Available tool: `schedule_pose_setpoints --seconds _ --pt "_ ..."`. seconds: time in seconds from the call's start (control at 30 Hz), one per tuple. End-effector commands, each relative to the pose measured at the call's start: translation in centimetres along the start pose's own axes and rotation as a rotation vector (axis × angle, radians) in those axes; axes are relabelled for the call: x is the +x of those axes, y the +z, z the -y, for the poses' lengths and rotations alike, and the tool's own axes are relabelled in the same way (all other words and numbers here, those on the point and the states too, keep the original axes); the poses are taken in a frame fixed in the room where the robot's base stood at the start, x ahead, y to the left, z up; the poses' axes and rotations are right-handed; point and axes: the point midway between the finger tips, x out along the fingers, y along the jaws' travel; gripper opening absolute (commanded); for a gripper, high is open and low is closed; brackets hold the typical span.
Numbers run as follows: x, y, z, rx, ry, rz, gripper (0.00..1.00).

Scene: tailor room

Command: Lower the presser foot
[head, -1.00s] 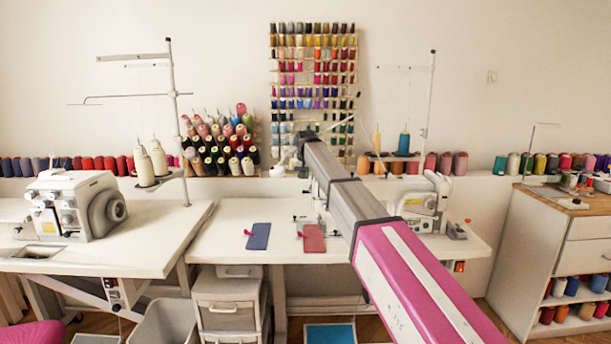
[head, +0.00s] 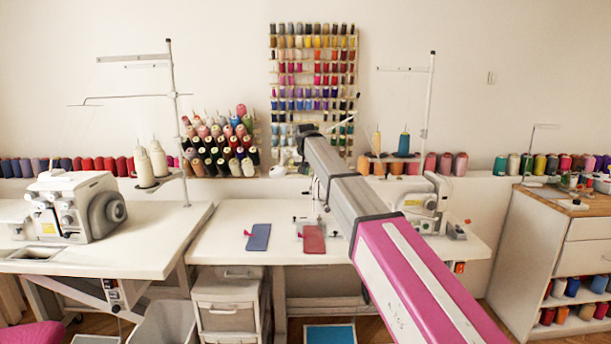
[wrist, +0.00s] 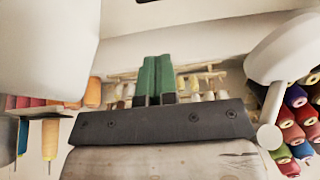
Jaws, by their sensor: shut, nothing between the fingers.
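The white sewing machine (head: 424,204) stands on the middle table, largely hidden behind my arm. Its presser foot cannot be made out clearly; small metal parts (head: 318,208) show near the red cloth. In the wrist view, my gripper (wrist: 158,82) has two green fingers side by side, shut and empty. A white machine surface (wrist: 45,45) fills the upper left there. A white rounded part with a small knob (wrist: 269,137) is at the right, apart from the fingers. I cannot tell whether this is the presser foot lever. The head view hides my fingers behind my arm.
Blue cloth (head: 258,237) and red cloth (head: 313,238) lie on the middle table (head: 215,225). Thread cones (head: 222,145) stand behind it, with a spool rack (head: 312,70) on the wall. Another machine (head: 75,207) is on the left table. The middle table's left part is mostly clear.

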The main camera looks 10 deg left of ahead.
Motion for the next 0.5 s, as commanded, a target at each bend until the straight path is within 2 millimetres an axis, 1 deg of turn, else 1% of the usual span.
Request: schedule_pose_setpoints --seconds 0.03,0.1,0.3,0.5 --pt "-1.1 0.1 0.0 0.000 0.000 -0.002 0.00" --pt "-2.4 0.1 0.0 0.000 0.000 -0.001 0.00" --pt "-6.0 0.1 0.0 0.000 0.000 -0.001 0.00" --pt "-7.9 0.1 0.0 0.000 0.000 0.000 0.00"
